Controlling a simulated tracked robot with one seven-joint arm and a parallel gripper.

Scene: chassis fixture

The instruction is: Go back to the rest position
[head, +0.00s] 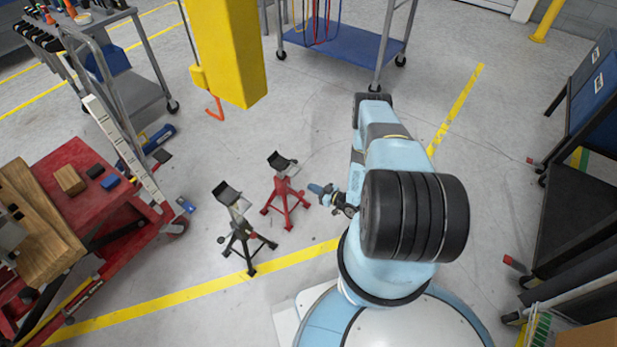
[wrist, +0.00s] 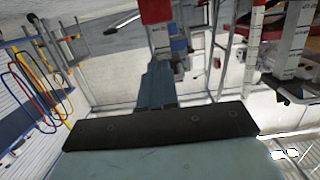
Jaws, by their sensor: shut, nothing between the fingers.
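My gripper (head: 317,189) is small in the head view, left of my arm's large black joint and just right of the red jack stand (head: 284,190). It points left toward that stand, and I cannot tell the gap between them. In the wrist view the blue-grey fingers of my gripper (wrist: 156,80) lie together beyond a dark bar, with nothing seen held. The rest of my arm rises from the base and folds over at the upper right. Part of the forearm is hidden behind it.
A black jack stand (head: 240,232) stands left of the red one. A red cart (head: 88,190) is at left, a blue-shelved rack (head: 335,42) at the back, dark carts (head: 585,185) at right. Floor behind my arm is mostly clear.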

